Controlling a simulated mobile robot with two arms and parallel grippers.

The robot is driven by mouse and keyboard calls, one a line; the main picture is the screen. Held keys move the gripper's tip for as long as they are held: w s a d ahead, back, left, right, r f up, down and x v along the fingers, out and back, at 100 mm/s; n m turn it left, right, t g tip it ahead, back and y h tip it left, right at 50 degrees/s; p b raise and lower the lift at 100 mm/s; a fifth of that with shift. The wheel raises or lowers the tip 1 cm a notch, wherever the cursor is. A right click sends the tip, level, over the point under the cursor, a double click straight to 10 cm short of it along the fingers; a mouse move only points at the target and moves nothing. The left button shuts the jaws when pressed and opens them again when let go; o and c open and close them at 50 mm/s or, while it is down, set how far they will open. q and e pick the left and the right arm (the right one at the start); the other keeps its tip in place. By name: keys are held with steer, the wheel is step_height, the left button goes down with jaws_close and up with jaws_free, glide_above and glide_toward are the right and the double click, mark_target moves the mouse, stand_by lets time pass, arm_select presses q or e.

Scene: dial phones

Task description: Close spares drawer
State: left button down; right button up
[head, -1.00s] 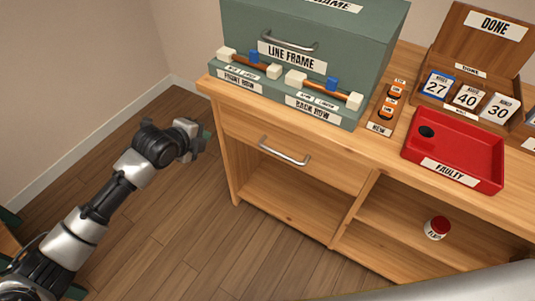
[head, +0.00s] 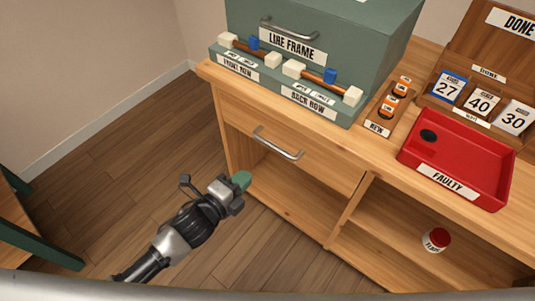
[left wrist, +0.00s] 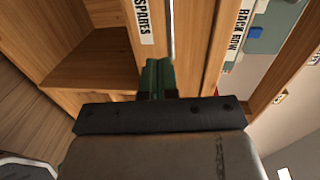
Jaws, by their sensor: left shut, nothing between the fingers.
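The spares drawer (head: 325,168) is the wooden drawer front with a silver bar handle (head: 278,143), under the counter top. In the left wrist view its SPARES label (left wrist: 145,20) shows beside the handle (left wrist: 172,30). The front looks close to flush with the cabinet; I cannot tell whether a small gap is left. My left gripper (head: 241,180) is shut and empty, low at the drawer's left end, in front of the open shelf. In the left wrist view its green fingertips (left wrist: 156,72) point towards the drawer front; contact is not clear. My right gripper is not in view.
Above stand the green line frame (head: 330,40), the red faulty tray (head: 455,160) and the wooden done box (head: 490,50). Open shelves lie below the drawer, with a red-capped jar (head: 436,240). Floor is clear left of the cabinet.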

mark_target(273, 147)
arm_select(q)
steer(key=r+x, duration=0.1)
steer(key=x, duration=0.8)
steer(key=shift+w+d+b, duration=0.2)
steer(key=shift+b, duration=0.1)
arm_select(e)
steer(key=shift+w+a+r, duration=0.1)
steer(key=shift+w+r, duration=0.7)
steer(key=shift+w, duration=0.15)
arm_select(q)
steer(key=x, duration=0.2)
steer(key=b+x, duration=0.1)
steer(key=x, duration=0.1)
steer(key=shift+r, duration=0.25)
steer(key=shift+w+d, duration=0.1)
steer(key=shift+w, duration=0.05)
steer(key=shift+r, duration=0.2)
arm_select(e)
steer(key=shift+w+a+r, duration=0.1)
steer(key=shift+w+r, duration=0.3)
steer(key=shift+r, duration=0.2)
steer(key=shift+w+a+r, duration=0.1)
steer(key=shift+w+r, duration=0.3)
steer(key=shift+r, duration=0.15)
